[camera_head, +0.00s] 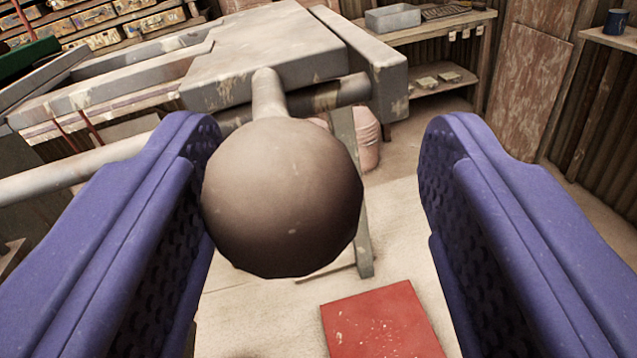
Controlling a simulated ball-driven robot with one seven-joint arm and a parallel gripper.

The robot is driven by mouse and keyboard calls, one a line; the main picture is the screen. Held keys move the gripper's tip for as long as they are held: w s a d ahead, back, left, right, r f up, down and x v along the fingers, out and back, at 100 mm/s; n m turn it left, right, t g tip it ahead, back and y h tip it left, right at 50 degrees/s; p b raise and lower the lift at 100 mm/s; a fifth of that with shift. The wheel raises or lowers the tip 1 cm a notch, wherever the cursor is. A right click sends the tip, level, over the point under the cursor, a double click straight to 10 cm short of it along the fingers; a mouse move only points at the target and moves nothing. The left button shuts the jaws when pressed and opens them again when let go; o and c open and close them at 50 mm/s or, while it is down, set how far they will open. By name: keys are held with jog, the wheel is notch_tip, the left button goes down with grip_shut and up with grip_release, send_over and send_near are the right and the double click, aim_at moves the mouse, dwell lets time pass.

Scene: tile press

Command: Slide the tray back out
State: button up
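My gripper (325,140) has two purple fingers spread wide apart. A round brown ball knob (283,195) is between them, large and close to the camera. The knob is near the left finger; I cannot tell if they touch. A clear gap separates it from the right finger. The knob sits on a short stem (268,95) that leads back to a grey press-like frame (270,45) with a flat slab top. A horizontal round bar (90,170) runs along the frame's near side. I cannot make out for certain which part is the tray.
A red square panel (385,325) lies on the pale floor below. Wooden shelves (440,82) hold a grey bin (393,17) at the back. A dark blue mug (616,21) stands on a shelf at right.

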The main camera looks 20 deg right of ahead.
jog(key=shift+a+r, duration=0.1)
jog(key=shift+a, duration=0.1)
jog(key=v, duration=0.7)
jog(key=shift+s+p, duration=0.3)
jog(key=shift+s, duration=0.05)
jog(key=w+a+r+n+b, duration=0.1)
jog(key=w+a+r+b, duration=0.1)
jog(key=w+a+r, duration=0.6)
jog(key=w+a+r+n+b, duration=0.1)
jog(key=w+a+r+b, duration=0.3)
jog(key=a+r, duration=0.55)
jog(key=s+a+r+n+y+b, duration=0.15)
jog(key=a+r, duration=0.25)
jog(key=a, duration=0.7)
jog(key=a+r+n+y, duration=0.15)
jog(key=a+r, duration=0.25)
jog(key=a, duration=0.6)
jog(key=s+a+r+n+y, duration=0.1)
jog(key=s+a+y, duration=0.1)
jog(key=s+a, duration=0.2)
jog(key=s+a+r+n+y+b, duration=0.1)
jog(key=s+a+r+y, duration=0.1)
jog(key=a, duration=0.8)
jog(key=shift+s+n+y, duration=0.4)
jog(key=shift+s+y, duration=0.3)
jog(key=shift+s, duration=0.3)
